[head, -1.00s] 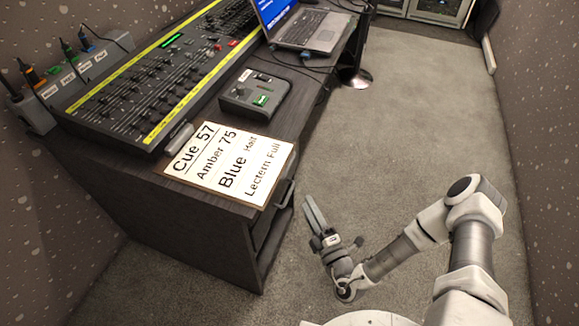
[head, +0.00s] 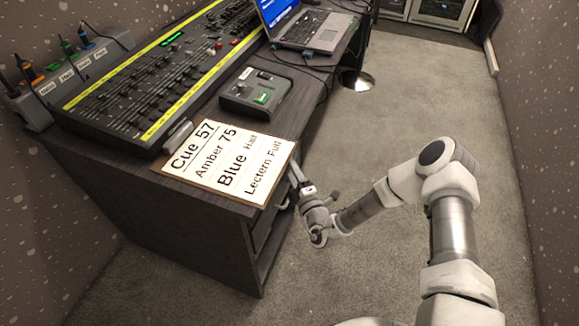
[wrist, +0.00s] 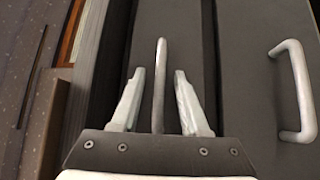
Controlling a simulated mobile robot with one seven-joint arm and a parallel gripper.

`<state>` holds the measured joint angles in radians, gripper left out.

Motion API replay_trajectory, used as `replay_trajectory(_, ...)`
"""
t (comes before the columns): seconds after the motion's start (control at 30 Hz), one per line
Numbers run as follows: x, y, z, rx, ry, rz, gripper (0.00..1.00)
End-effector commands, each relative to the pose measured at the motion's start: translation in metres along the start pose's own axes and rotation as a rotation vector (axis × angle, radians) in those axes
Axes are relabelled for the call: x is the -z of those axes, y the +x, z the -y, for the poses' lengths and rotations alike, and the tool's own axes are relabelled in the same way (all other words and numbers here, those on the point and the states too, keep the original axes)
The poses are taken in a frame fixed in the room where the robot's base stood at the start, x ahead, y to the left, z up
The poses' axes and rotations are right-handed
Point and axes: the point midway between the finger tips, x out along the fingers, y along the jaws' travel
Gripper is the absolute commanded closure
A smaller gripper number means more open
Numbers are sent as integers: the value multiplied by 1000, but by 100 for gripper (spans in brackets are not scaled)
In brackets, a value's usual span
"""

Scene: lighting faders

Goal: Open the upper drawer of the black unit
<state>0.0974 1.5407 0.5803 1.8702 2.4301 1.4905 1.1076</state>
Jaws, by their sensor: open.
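The black unit (head: 185,225) stands at left in the head view, its drawer side facing my arm. My gripper (head: 294,172) is at the top of that side, near the unit's edge. In the wrist view my gripper (wrist: 160,72) is open, with one finger on each side of a grey bar handle (wrist: 159,95). Gaps show between the handle and both fingers. This handle is on the drawer front nearer the worktop edge, the upper drawer (wrist: 203,45). A second handle (wrist: 295,90) sits on the neighbouring lower front (wrist: 255,110). Both drawers look shut.
On the worktop are a cue card (head: 228,163), a small control box (head: 256,93), a lighting desk (head: 160,85) and a laptop (head: 300,28). A dark stand (head: 355,75) is farther back. The carpet (head: 420,95) right of the unit is clear.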

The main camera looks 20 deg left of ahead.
Motion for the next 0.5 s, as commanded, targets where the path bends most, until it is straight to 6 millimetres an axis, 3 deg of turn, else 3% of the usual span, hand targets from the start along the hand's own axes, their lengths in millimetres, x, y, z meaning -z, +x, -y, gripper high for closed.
replay_trajectory(0.13, 0, 0, 0, 0, 0, 0, 57)
replay_trajectory(0.37, 0, 0, 0, 0, -1, -1, 99)
replay_trajectory(0.5, 0, 0, 0, 0, -1, -1, 100)
